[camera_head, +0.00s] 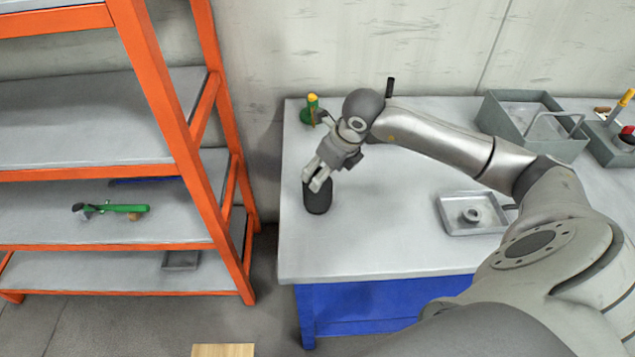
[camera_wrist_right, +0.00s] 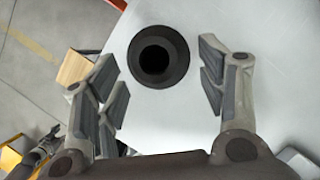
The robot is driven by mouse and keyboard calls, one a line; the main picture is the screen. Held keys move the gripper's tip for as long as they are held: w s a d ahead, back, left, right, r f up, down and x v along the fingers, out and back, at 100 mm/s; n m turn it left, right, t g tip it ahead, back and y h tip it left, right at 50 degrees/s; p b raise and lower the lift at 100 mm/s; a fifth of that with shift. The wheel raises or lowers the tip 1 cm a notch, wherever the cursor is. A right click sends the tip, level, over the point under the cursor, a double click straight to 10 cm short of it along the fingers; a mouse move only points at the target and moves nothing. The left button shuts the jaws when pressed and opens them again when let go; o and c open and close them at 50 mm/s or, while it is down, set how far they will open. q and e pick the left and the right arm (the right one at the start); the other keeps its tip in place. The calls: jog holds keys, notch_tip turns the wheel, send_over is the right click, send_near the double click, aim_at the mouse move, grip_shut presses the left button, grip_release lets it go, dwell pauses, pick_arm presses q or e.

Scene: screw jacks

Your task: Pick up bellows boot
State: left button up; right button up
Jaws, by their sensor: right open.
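The bellows boot (camera_head: 317,199) is a short black cylinder standing on the grey table near its left edge. In the right wrist view the boot (camera_wrist_right: 159,83) shows from above as a dark ring with a round hole. My right gripper (camera_head: 318,183) is at the boot's top in the head view. In the wrist view its open fingers (camera_wrist_right: 158,65) lie on either side of the boot, with gaps showing on both sides. Nothing is held.
A green object with a yellow top (camera_head: 312,110) stands behind my gripper. A metal tray (camera_head: 450,226) holding a small round part lies to the right. A grey bin (camera_head: 505,127) stands at the back. An orange shelf rack (camera_head: 165,100) is left of the table.

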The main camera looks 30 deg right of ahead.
jog(key=p+x, duration=0.2)
jog(key=x, duration=0.3)
jog(key=shift+s+a+f, duration=0.1)
jog(key=shift+a, duration=0.05)
jog(key=c, duration=1.2)
